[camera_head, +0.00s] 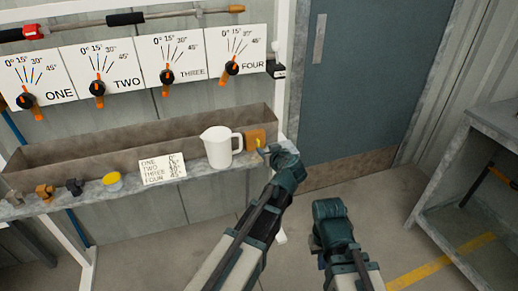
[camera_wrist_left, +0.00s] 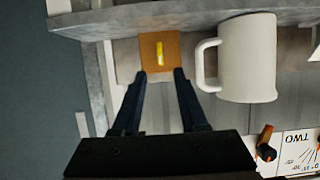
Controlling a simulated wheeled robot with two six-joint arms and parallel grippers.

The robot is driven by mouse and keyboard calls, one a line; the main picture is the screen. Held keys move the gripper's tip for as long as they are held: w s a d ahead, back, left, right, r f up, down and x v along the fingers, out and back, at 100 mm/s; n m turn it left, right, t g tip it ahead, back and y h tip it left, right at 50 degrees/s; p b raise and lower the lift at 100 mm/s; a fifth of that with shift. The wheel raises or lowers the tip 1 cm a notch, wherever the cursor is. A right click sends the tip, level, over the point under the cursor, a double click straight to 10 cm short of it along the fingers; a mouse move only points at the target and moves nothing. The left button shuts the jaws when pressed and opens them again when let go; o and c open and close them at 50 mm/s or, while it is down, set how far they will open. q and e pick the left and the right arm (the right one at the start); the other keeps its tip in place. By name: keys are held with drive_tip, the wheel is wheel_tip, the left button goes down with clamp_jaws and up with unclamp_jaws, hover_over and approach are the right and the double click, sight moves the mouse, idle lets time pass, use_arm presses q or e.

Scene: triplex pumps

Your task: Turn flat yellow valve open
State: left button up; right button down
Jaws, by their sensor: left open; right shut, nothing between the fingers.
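The flat yellow valve (camera_wrist_left: 159,53) is a narrow yellow handle on a square orange block (camera_wrist_left: 161,40). In the left wrist view the handle runs up and down the picture. In the head view the orange block (camera_head: 254,137) is at the right end of the shelf, partly behind my left gripper (camera_head: 265,150). In the left wrist view my left gripper (camera_wrist_left: 161,74) is open, its fingertips at the block's lower edge, one on each side of the handle's line, with nothing between them. My right gripper (camera_head: 328,208) is shut and empty, low and apart from the shelf; its fingertips are not clear.
A white jug (camera_head: 218,148) stands close beside the valve, its handle towards it; it also shows in the left wrist view (camera_wrist_left: 248,60). A paper card (camera_head: 163,169) and yellow-topped tin (camera_head: 112,181) are further left. Numbered dials (camera_head: 168,76) hang above. Floor is free before the door (camera_head: 362,80).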

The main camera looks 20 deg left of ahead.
sight(258, 144)
use_arm(q)
drive_tip(key=b+x, duration=0.2)
drive_tip(key=x, duration=0.6)
drive_tip(key=shift+w+a+f+b, duration=0.1)
drive_tip(key=shift+w+b, duration=0.05)
drive_tip(key=shift+b, duration=0.15)
clamp_jaws()
